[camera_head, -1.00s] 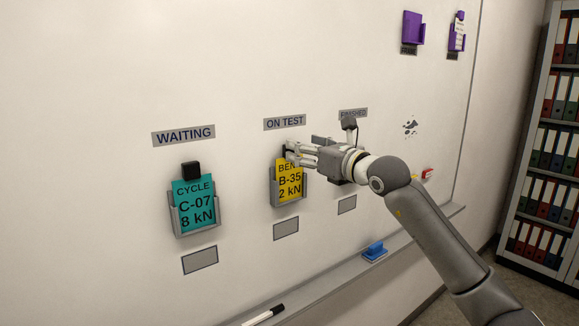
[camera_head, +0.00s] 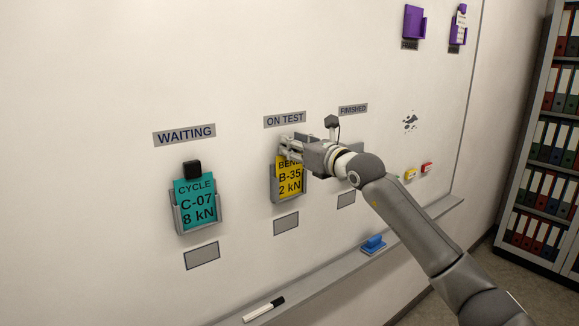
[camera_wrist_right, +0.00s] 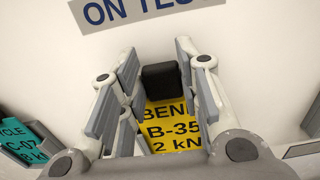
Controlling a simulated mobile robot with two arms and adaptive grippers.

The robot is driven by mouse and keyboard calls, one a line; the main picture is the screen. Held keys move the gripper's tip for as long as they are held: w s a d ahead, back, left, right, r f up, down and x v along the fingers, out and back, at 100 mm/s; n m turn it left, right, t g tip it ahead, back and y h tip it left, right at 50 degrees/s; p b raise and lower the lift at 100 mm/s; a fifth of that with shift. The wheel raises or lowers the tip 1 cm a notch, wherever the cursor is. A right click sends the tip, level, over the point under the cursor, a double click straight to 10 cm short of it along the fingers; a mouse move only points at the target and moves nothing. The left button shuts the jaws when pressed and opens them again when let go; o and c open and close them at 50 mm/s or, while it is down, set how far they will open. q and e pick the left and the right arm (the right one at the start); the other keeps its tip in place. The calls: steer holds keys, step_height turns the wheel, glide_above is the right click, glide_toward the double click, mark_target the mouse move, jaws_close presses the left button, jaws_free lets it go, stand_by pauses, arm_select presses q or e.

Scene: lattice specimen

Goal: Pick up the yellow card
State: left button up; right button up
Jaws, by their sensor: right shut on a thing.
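The yellow card (camera_head: 289,181), marked B-35 and 2 kN, stands in a grey holder (camera_head: 289,200) under the ON TEST label. My right gripper (camera_head: 286,151) is at the card's top edge, shut on its black grip block. The right wrist view shows this black block (camera_wrist_right: 162,82) between the fingers, with the card (camera_wrist_right: 172,128) below it. The fingers cover the block and part of the card's top line in the head view. The card's lower part is still inside the holder. My left gripper is not in view.
A teal card (camera_head: 195,203) with a black block sits in the WAITING holder at left. The FINISHED holder (camera_head: 356,150) is partly hidden behind my right arm. A ledge (camera_head: 325,277) below carries a marker (camera_head: 263,309) and a blue eraser (camera_head: 373,244). Purple holders (camera_head: 414,22) hang upper right.

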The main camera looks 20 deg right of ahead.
steer(key=shift+r, duration=0.1)
steer(key=r, duration=0.1)
steer(key=r+b, duration=0.1)
steer(key=r, duration=0.1)
steer(key=shift+s+d+r, duration=0.15)
steer(key=shift+s+r, duration=0.05)
steer(key=s+r, duration=0.1)
steer(key=s+d+r+b, duration=0.1)
steer(key=r, duration=0.1)
steer(key=s+d+r, duration=0.1)
steer(key=shift+s+r, duration=0.1)
steer(key=shift+r, duration=0.15)
steer(key=c, duration=0.3)
steer(key=shift+s+d+r+b, duration=0.5)
steer(key=shift+s+d+r, duration=0.35)
steer(key=shift+s, duration=0.55)
steer(key=shift+s+d+r+b, duration=0.5)
steer(key=shift+s+d+r, duration=0.3)
steer(key=shift+s, duration=0.65)
steer(key=shift+s+d+r+b, duration=0.5)
steer(key=shift+s+d+r, duration=0.35)
steer(key=shift+s, duration=0.55)
steer(key=o, duration=0.6)
steer(key=c, duration=0.4)
